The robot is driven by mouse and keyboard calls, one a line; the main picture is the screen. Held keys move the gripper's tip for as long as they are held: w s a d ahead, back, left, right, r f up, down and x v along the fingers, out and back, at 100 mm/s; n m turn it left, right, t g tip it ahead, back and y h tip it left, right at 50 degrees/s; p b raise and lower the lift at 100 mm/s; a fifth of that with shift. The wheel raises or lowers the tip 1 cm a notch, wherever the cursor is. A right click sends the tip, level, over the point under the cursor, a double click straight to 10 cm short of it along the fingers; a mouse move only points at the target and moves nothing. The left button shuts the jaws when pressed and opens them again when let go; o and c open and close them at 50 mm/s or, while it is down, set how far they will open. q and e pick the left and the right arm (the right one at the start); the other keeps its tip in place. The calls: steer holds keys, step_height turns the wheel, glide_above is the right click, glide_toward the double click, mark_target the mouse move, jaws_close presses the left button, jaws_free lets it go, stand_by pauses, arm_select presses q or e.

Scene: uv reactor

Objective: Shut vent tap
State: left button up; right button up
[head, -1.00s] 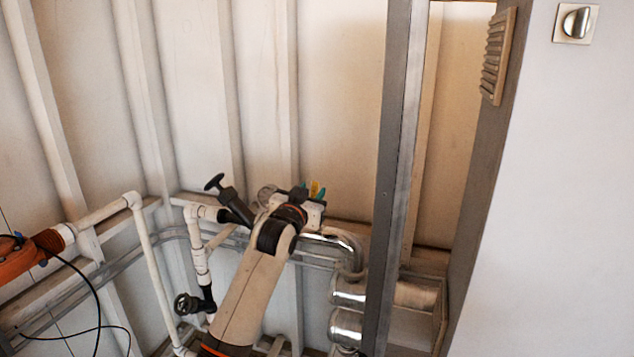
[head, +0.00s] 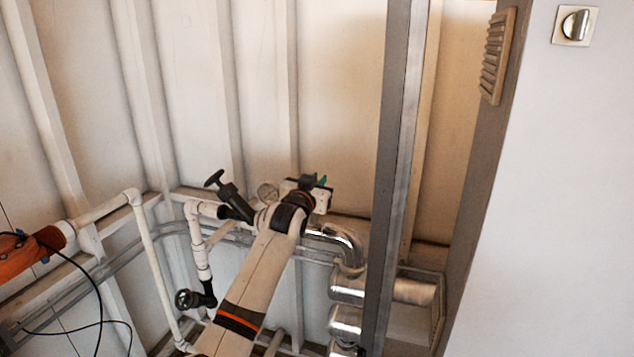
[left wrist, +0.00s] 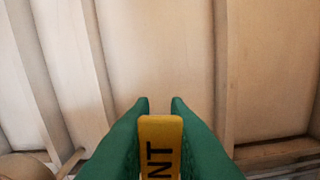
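In the left wrist view a yellow tap handle (left wrist: 161,150) with the black letters "NT" showing stands between the green fingers of my left gripper (left wrist: 160,104). The fingers flank it closely on both sides with no clear gap, so the gripper looks shut on it. In the head view my left gripper (head: 321,182) is at the end of my arm, by the pipes near the wall. Only a bit of green finger shows there, and the yellow handle is hidden behind the gripper. My right gripper is not in view.
A black handwheel (head: 187,299) is lower left. Shiny pipes (head: 345,242) lie to the right, beside a grey upright post (head: 393,160). An orange housing (head: 30,258) is far left.

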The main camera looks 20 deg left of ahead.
arm_select(q)
jaws_close()
steer(key=shift+d+m, duration=0.15)
steer(key=shift+m, duration=0.15)
steer(key=d+f+m, duration=0.1)
steer(key=m, duration=0.3)
steer(key=d+f+m, duration=0.2)
steer(key=m, duration=0.2)
steer(key=d+f+m, duration=0.1)
steer(key=d+m, duration=0.1)
steer(key=m, duration=0.2)
steer(key=shift+s+d+f, duration=0.1)
steer(key=shift+d+f, duration=0.1)
steer(key=shift+f, duration=0.1)
steer(key=shift+d+f+m, duration=0.1)
steer(key=shift+f+m, duration=0.5)
steer(key=shift+m, duration=0.45)
steer(key=shift+d+f+m, duration=0.1)
steer(key=shift+f+m, duration=0.45)
steer(key=shift+m, duration=0.5)
steer(key=shift+f, duration=0.1)
steer(key=o, duration=0.7)
jaws_free()
